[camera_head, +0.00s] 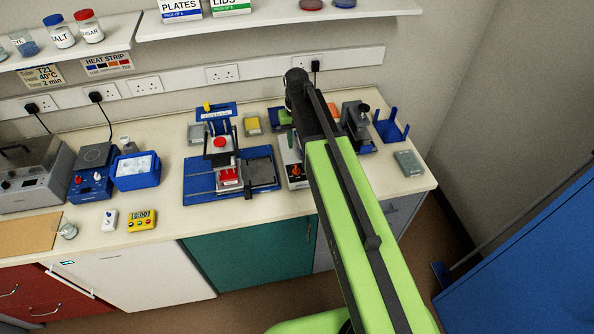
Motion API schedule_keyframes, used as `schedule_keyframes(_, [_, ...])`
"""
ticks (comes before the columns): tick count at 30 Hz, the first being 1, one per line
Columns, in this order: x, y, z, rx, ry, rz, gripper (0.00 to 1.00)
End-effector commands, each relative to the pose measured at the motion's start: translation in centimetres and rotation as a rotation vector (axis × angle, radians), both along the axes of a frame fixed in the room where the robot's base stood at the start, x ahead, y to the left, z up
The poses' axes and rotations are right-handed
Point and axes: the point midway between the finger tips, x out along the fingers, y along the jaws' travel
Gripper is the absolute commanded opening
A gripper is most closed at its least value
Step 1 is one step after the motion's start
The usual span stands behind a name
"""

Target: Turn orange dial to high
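An orange dial (296,170) shows on the pale front panel of a small device (299,182) at the middle of the bench. My arm covers the device's right side and back. The dial's pointer setting is too small to read. My green arm reaches over the bench from the lower right. My gripper (298,88) is at its dark far end, above and behind the dial in the picture and apart from it. Its fingers cannot be made out, so I cannot tell whether it is open or shut.
Left of the device stand a blue tray (190,190) with a red-topped press (220,143), a blue box (136,182), a blue hotplate (92,185) and a yellow timer (142,220). A blue rack (391,128) and grey block (408,163) stand right. A shelf (270,22) overhangs the back.

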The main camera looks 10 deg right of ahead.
Motion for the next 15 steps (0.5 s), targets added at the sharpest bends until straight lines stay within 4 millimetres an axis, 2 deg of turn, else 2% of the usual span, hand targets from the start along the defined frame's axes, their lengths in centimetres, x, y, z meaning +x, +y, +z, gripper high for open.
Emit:
schedule_keyframes(1, [0.0, 0.0, -2.2, 0.0, 0.0, 0.0, 0.3])
schedule_keyframes(15, [0.0, 0.1, -11.9, 0.0, 0.0, 0.001, 0.3])
